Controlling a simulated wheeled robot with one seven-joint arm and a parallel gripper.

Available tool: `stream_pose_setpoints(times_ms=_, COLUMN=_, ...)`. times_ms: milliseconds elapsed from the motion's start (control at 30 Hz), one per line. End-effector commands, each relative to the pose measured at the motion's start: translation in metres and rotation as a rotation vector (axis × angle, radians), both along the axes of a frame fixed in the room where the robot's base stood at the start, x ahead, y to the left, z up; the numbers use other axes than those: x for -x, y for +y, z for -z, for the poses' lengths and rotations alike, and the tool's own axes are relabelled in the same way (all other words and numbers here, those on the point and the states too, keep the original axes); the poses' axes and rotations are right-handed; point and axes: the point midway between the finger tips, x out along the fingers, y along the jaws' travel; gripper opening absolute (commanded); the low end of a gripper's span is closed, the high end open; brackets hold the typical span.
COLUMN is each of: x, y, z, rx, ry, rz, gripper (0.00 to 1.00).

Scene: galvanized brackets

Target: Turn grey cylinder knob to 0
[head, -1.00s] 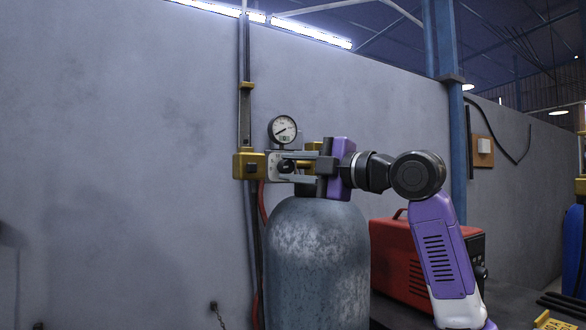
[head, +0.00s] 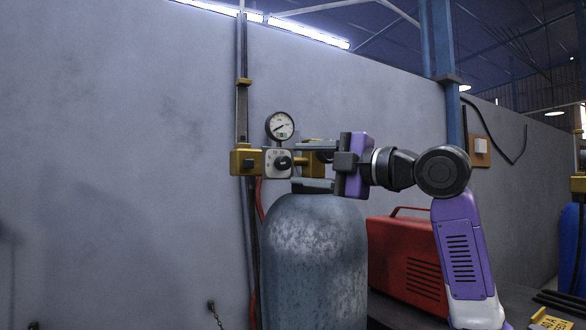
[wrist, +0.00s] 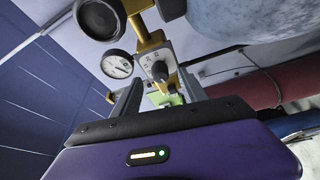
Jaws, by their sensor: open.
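The grey gas cylinder (head: 315,255) stands upright by the wall. Above it, a small dark knob (head: 283,162) sits on a pale plate (head: 271,156) with printed marks, between brass fittings. The knob (wrist: 159,70) and its marked plate also show in the wrist view, just beyond my fingers. The marks are too small to read, so I cannot tell where the knob points. My gripper (head: 299,165) is open and empty to the right of the knob, one finger above its level and one below. In the wrist view, my gripper (wrist: 158,92) has its fingers apart, clear of the knob.
A round gauge (head: 280,126) sits right above the plate. A brass block (head: 246,160) and a vertical pipe (head: 242,110) are to the left. A red hose (head: 259,195) runs down behind the cylinder. A red machine (head: 402,262) stands at right. The wall to the left is bare.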

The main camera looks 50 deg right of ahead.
Motion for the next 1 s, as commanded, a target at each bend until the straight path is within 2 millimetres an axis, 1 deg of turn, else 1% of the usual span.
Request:
stream_pose_setpoints(times_ms=33, x=0.009, y=-0.002, z=0.002, rx=0.001, ry=-0.001, rz=0.002, gripper=0.5)
stream_pose_setpoints(times_ms=100, x=0.019, y=-0.002, z=0.003, rx=0.001, ry=-0.001, rz=0.001, gripper=0.5)
stream_pose_setpoints(times_ms=200, x=0.029, y=-0.004, z=0.003, rx=0.0, ry=0.0, rz=0.001, gripper=0.5)
stream_pose_setpoints(times_ms=300, x=0.035, y=-0.004, z=0.003, rx=0.001, ry=0.001, rz=0.001, gripper=0.5)
stream_pose_setpoints(times_ms=1000, x=0.037, y=-0.004, z=0.003, rx=0.0, ry=0.001, rz=0.0, gripper=0.5)
